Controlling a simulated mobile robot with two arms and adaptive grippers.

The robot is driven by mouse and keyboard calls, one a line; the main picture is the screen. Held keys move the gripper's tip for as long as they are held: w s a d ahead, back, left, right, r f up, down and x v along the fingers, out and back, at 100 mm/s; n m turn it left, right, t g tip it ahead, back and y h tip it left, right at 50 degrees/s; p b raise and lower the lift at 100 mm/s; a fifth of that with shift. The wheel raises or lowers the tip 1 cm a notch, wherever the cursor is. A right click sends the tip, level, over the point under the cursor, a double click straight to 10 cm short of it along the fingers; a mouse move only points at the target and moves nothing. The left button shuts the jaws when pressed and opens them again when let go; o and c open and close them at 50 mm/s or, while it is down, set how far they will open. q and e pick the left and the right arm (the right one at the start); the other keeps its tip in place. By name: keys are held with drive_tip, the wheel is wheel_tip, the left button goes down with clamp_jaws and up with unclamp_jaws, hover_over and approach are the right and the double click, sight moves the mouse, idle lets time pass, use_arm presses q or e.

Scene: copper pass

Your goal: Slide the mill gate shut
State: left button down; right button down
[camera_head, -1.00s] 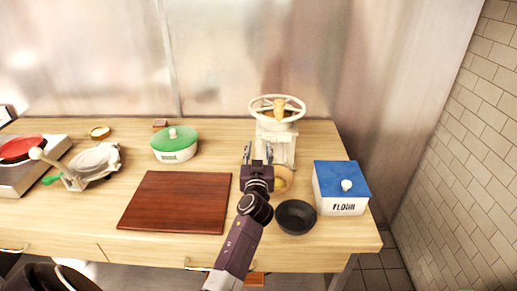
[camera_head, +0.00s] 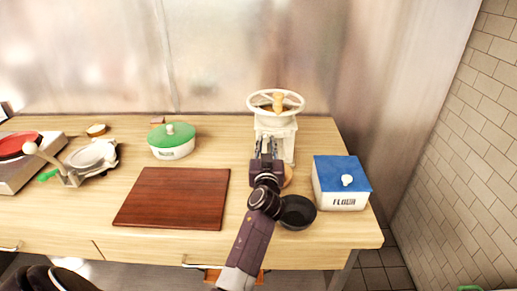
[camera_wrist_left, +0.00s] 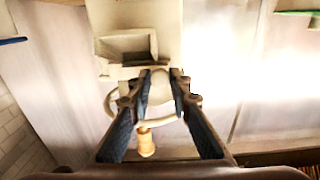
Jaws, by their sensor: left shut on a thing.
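The mill (camera_head: 275,127) is a cream-white body with a spoked wheel (camera_head: 256,103) on top and a wooden handle (camera_head: 278,101). It stands at the back right of the table. My left gripper (camera_head: 266,147) is in front of the mill's lower left side and hides part of it. In the left wrist view the gripper's two fingers (camera_wrist_left: 160,88) are closed around a pale, rounded piece (camera_wrist_left: 160,90) at the mill's front, beside a square opening (camera_wrist_left: 127,46). I take this piece for the gate's knob; the gate itself is not clearly visible. My right gripper is not in view.
A blue-lidded flour box (camera_head: 342,184) stands right of the mill. A black bowl (camera_head: 298,213) sits close beside my left arm. A wooden board (camera_head: 173,198), a green-lidded pot (camera_head: 172,141) and a metal press (camera_head: 88,159) are to the left.

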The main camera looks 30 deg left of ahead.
use_arm(q)
drive_tip(key=shift+w+d+f, duration=0.1)
drive_tip(key=shift+w+d, duration=0.1)
drive_tip(key=shift+d, duration=0.15)
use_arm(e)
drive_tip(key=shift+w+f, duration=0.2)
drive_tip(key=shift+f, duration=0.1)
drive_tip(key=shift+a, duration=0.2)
use_arm(q)
drive_tip(key=c, duration=1.8)
unclamp_jaws()
drive_tip(key=shift+w+d, duration=0.1)
drive_tip(key=shift+d, duration=0.1)
drive_tip(key=shift+a, duration=0.1)
